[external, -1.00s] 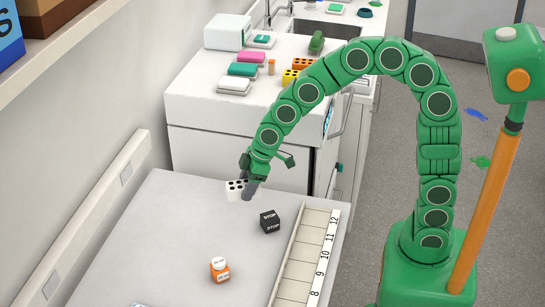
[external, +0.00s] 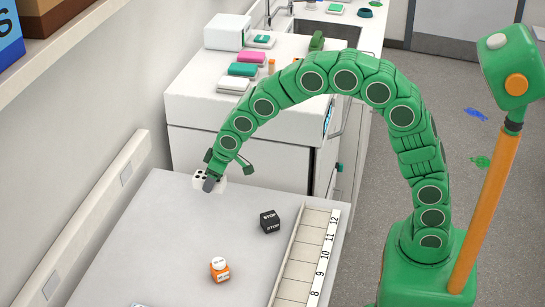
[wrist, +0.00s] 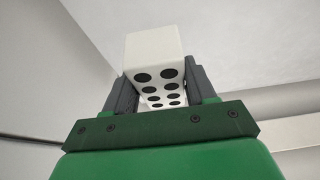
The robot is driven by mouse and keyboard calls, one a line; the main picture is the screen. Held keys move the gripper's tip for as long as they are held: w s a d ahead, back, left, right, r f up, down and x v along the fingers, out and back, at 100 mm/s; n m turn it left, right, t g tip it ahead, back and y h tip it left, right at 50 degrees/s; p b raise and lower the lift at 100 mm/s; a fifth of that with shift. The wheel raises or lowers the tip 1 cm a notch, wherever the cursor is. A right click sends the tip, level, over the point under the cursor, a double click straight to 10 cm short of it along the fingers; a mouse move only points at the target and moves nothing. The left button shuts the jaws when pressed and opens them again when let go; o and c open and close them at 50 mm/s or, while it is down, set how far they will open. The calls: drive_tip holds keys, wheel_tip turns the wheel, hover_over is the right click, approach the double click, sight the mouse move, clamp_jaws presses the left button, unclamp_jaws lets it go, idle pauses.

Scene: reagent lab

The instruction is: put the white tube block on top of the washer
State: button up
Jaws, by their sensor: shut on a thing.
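The white tube block (external: 198,180) has rows of dark holes. My gripper (external: 209,183) is shut on it near the far left edge of the grey table; its height above the table is hard to tell. In the wrist view the block (wrist: 152,50) sits between both dark fingers (wrist: 160,98), its holed face towards the camera. The washer (external: 185,105) appears to be the white machine behind the table, with a blue display on its right side. My arm arches over its top and hides part of it.
A black STOP cube (external: 270,221), an orange bottle (external: 220,272) and a numbered rack (external: 294,262) are on the table (external: 160,250).

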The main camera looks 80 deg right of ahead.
drive_tip(key=shift+s, duration=0.1)
drive_tip(key=s+a+r+n+g+y, duration=0.1)
drive_tip(key=s+a+n, duration=0.3)
drive_tip(key=s, duration=0.6)
drive_tip(key=s+a+r+n+g+y, duration=0.1)
drive_tip(key=s+a+r+n, duration=0.3)
drive_tip(key=s, duration=0.6)
drive_tip(key=s+a+r+n+g+y, duration=0.1)
drive_tip(key=s+a+n, duration=0.4)
drive_tip(key=s, duration=0.6)
drive_tip(key=shift+r+n+y, duration=0.7)
drive_tip(key=shift+n, duration=0.5)
drive_tip(key=shift+a, duration=0.1)
approach(251, 256)
drive_tip(key=shift+s+a+f, duration=0.1)
drive_tip(key=shift+a+f, duration=0.55)
drive_tip(key=shift+a, duration=0.3)
drive_tip(key=shift+f, duration=0.3)
drive_tip(key=shift+w+a+f, duration=0.1)
drive_tip(key=shift+w+f, duration=0.15)
drive_tip(key=shift+f, duration=0.55)
drive_tip(key=shift+w+a+f, duration=0.1)
drive_tip(key=shift+w+f, duration=0.15)
drive_tip(key=shift+f, duration=0.6)
